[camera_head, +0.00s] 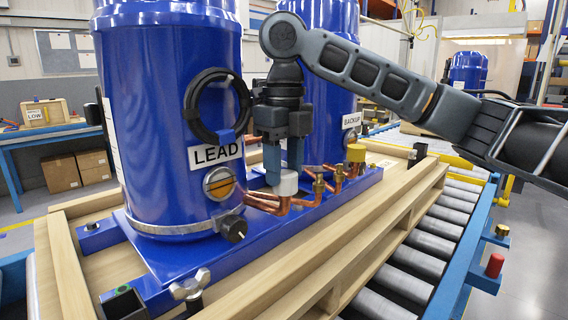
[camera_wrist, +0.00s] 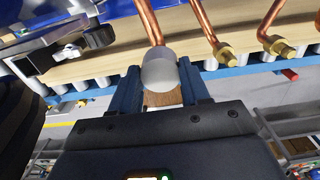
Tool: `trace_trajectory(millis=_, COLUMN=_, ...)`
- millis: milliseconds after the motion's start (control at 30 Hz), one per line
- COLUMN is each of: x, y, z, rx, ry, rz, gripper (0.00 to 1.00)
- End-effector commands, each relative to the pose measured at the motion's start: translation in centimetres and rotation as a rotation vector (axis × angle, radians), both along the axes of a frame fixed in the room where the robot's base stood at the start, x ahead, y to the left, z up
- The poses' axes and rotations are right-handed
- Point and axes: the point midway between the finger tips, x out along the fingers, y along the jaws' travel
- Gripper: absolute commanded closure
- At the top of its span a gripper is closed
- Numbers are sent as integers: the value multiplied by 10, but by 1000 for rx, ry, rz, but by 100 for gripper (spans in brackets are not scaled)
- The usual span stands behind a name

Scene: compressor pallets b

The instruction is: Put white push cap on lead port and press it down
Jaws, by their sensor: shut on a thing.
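The white push cap (camera_head: 286,183) is between the fingertips of my gripper (camera_head: 283,172), which points down beside the lead compressor (camera_head: 170,110). In the wrist view the cap (camera_wrist: 160,72) sits between the two blue fingers of my gripper (camera_wrist: 160,88). The lead port is a copper pipe (camera_head: 265,204) low beside the LEAD label (camera_head: 216,153). In the wrist view this pipe (camera_wrist: 149,22) runs straight to the cap and its end is hidden there. I cannot tell how far the cap sits on the pipe.
The backup compressor (camera_head: 325,100) stands behind my gripper. A black cable loop (camera_head: 205,105) hangs on the lead compressor.

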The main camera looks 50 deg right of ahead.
Motion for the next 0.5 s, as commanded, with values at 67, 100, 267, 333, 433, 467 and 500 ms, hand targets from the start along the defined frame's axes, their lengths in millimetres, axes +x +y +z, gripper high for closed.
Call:
trace_trajectory(millis=67, x=0, y=0, z=-2, rx=0, ry=0, rz=0, gripper=81)
trace_trajectory(millis=100, x=0, y=0, z=-1, rx=0, ry=0, rz=0, gripper=81)
trace_trajectory(millis=267, x=0, y=0, z=-1, rx=0, ry=1, rz=0, gripper=48)
trace_trajectory(millis=333, x=0, y=0, z=-1, rx=0, ry=1, rz=0, gripper=42)
trace_trajectory(millis=433, x=0, y=0, z=-1, rx=0, ry=1, rz=0, gripper=32)
trace_trajectory(millis=467, x=0, y=0, z=-1, rx=0, ry=1, rz=0, gripper=29)
trace_trajectory(millis=500, x=0, y=0, z=-1, rx=0, ry=0, rz=0, gripper=26)
